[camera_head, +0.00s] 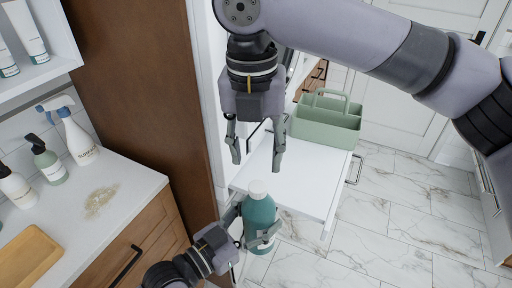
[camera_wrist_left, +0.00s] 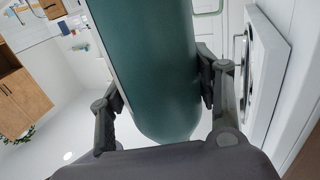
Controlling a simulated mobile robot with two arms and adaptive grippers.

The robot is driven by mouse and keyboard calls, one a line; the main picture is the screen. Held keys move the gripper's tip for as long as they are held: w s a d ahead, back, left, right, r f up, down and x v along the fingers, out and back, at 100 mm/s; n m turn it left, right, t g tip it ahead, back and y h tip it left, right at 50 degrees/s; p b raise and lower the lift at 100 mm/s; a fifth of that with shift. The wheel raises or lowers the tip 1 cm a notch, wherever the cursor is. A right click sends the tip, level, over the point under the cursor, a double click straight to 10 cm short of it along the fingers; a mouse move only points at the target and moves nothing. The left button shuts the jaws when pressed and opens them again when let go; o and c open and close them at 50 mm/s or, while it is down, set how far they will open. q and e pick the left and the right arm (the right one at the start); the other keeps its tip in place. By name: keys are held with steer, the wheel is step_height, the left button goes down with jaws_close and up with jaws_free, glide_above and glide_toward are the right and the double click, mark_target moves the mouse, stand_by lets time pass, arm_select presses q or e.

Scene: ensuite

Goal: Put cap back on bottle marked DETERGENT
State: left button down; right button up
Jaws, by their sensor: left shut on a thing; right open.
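A teal bottle (camera_head: 259,212) with a white top (camera_head: 258,187) stands upright in my left gripper (camera_head: 253,227), whose fingers are shut around its body. I cannot tell whether the white piece is the cap or a bare neck. The teal bottle (camera_wrist_left: 148,65) fills the middle of the left wrist view between both fingers. No marking on it can be read. My right gripper (camera_head: 257,163) points down just above the bottle's top, open and empty, with a small gap between them. No separate cap shows.
A white pulled-out surface (camera_head: 290,178) lies behind the bottle and bears a green caddy (camera_head: 326,122). At left, a counter (camera_head: 110,172) holds spray and pump bottles (camera_head: 77,137), a brownish stain (camera_head: 101,200) and a wooden tray (camera_head: 30,262). Marble floor is clear at right.

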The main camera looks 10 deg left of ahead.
mark_target(258, 186)
steer(key=shift+n, duration=0.3)
steer(key=shift+w+d+f, duration=0.1)
steer(key=shift+d+f, duration=0.05)
steer(key=shift+f, duration=3.85)
steer(key=shift+c, duration=0.4)
jaws_close()
